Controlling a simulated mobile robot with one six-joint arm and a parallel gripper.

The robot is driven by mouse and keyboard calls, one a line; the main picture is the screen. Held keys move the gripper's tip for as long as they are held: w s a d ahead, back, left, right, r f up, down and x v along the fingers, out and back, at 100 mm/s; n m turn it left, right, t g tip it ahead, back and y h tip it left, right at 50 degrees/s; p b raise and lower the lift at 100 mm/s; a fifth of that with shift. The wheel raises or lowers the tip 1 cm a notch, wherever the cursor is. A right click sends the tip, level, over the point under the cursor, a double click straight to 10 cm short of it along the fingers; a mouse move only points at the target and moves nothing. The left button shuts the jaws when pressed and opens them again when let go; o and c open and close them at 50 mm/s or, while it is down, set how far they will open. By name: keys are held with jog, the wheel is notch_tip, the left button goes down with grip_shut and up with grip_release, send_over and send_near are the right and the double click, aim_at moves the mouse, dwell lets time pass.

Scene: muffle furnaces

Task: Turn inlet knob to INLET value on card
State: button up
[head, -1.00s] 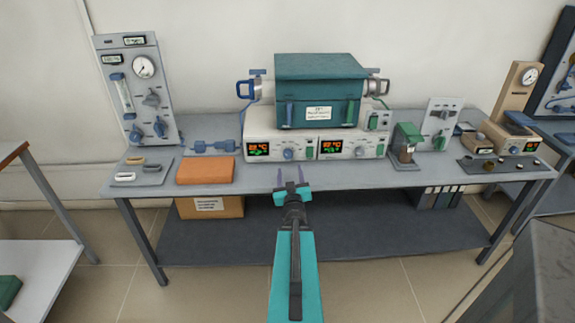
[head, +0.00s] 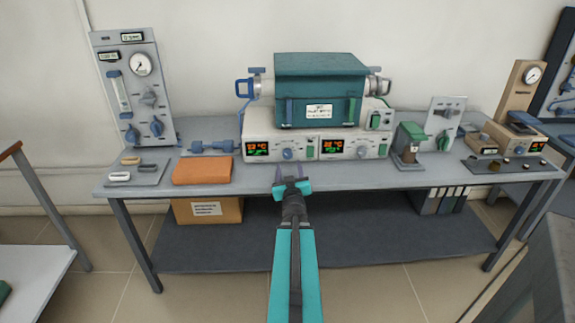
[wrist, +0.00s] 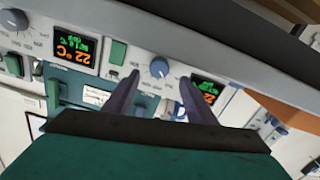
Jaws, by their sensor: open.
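The grey gas panel (head: 133,90) stands upright at the left back of the bench. It bears a round gauge, small displays, a flow tube and several blue-grey knobs, including a lower right knob (head: 157,126). I cannot read which knob is the inlet. A white card (head: 319,112) is on the teal furnace's front; its text is too small to read. My gripper (head: 289,172) is open and empty at the bench's front edge, well right of the panel. In the wrist view, my gripper (wrist: 166,75) points toward a blue controller knob (wrist: 159,67), apart from it in the head view.
The teal furnace (head: 320,75) sits on white controllers (head: 255,130) with lit displays. An orange block (head: 202,171), a grey tray (head: 138,173) and a blue fitting (head: 208,148) lie in front of or beside the panel. A green-topped device (head: 410,140) stands right.

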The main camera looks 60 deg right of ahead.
aim_at(288, 156)
jog(key=shift+w+d+f+b, duration=0.2)
jog(key=shift+d+b, duration=0.2)
jog(key=shift+b, duration=1.5)
jog(key=shift+w+d+r+b, duration=0.1)
jog(key=shift+d+r+b, duration=0.05)
jog(key=shift+b, duration=0.3)
jog(key=shift+x, duration=2.65)
